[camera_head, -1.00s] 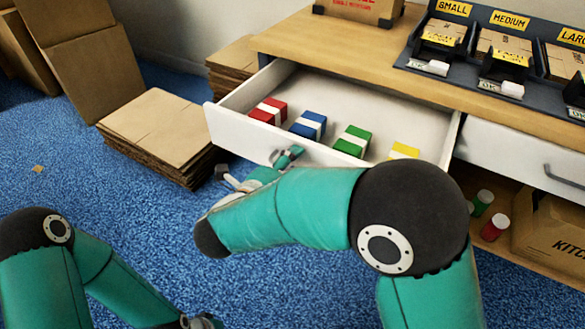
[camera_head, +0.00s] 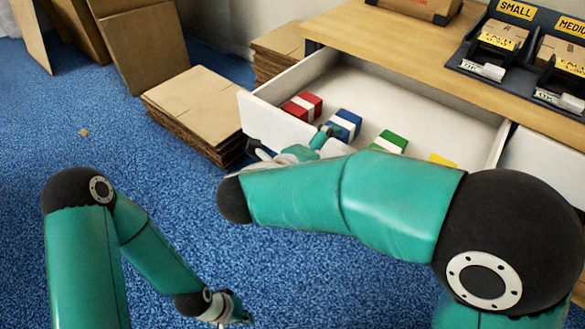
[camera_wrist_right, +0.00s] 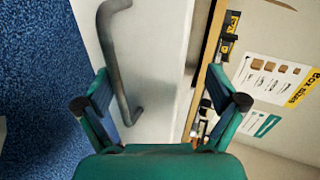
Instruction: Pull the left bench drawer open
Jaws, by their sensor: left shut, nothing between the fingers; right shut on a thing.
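The left bench drawer (camera_head: 262,121) stands pulled well out from the bench. Red (camera_head: 301,105), blue (camera_head: 343,124), green (camera_head: 390,140) and yellow (camera_head: 441,160) blocks with white bands lie inside. My right gripper (camera_head: 290,150) is at the drawer's front, partly hidden by my forearm. In the right wrist view the grey bar handle (camera_wrist_right: 116,62) runs along the white front, its end close to the fingers. My left gripper (camera_head: 226,312) is low at the bottom of the head view, shut and empty, away from the drawer.
The wooden bench top (camera_head: 400,45) carries a dark rack (camera_head: 470,62) with labelled carton slots and a box at the back. Flat cardboard stacks (camera_head: 195,105) stand on the blue carpet left of the drawer. The carpet (camera_head: 60,140) in front is mostly clear.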

